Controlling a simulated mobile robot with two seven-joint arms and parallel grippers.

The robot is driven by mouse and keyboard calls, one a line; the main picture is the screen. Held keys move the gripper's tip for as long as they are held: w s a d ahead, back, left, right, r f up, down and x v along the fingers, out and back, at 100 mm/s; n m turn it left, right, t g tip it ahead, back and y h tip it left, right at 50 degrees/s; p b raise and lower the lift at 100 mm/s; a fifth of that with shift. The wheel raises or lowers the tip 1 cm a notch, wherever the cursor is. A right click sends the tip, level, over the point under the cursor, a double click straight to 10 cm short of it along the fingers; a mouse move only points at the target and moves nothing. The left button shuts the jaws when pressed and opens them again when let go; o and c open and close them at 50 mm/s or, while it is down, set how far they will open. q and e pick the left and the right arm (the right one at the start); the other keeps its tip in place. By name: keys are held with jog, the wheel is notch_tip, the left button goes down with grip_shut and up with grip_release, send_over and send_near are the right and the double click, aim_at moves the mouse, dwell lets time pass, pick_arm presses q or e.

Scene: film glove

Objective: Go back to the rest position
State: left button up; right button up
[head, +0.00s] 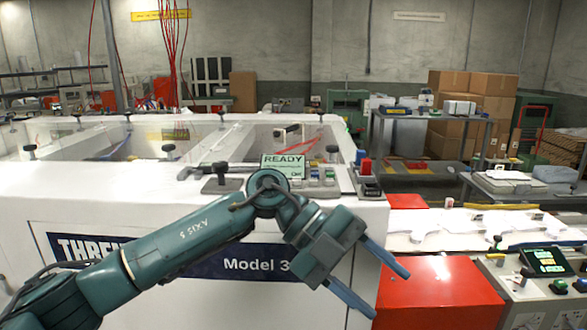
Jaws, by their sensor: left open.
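My left arm comes in from the lower left across the front of a large white machine. My left gripper (390,287) is open, its two blue fingers spread and pointing down to the right, with nothing between them. The fingertips appear in front of the machine's right edge and a red block (440,292); I cannot tell how far apart in depth they are. My right gripper is not in view.
The white machine (130,195) has a lit READY screen (283,165) and several knobs and buttons on top. A control panel (545,275) stands at the lower right. A grey table (440,115) and stacked cardboard boxes (490,85) are further back.

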pick_arm(q)
jog(key=w+a+f+n+t+h, duration=0.1)
jog(key=w+a+f+n+t, duration=0.1)
jog(key=a+f+n+t, duration=0.8)
jog(key=w+a+f+n+t, duration=0.25)
jog(key=f+n+t, duration=0.35)
jog(key=n+t, duration=0.95)
jog(key=s+a+f+n+g+y, duration=0.3)
jog(key=s+a+f, duration=0.3)
jog(key=s+f, duration=0.2)
jog(key=s+a+f+n+g+y, duration=0.4)
jog(key=s+a+f+g+y, duration=0.1)
jog(key=f, duration=0.7)
jog(key=s+a+g, duration=0.1)
jog(key=s+a, duration=0.1)
jog(key=s, duration=0.1)
jog(key=shift+s+f, duration=0.15)
jog(key=shift+s, duration=0.25)
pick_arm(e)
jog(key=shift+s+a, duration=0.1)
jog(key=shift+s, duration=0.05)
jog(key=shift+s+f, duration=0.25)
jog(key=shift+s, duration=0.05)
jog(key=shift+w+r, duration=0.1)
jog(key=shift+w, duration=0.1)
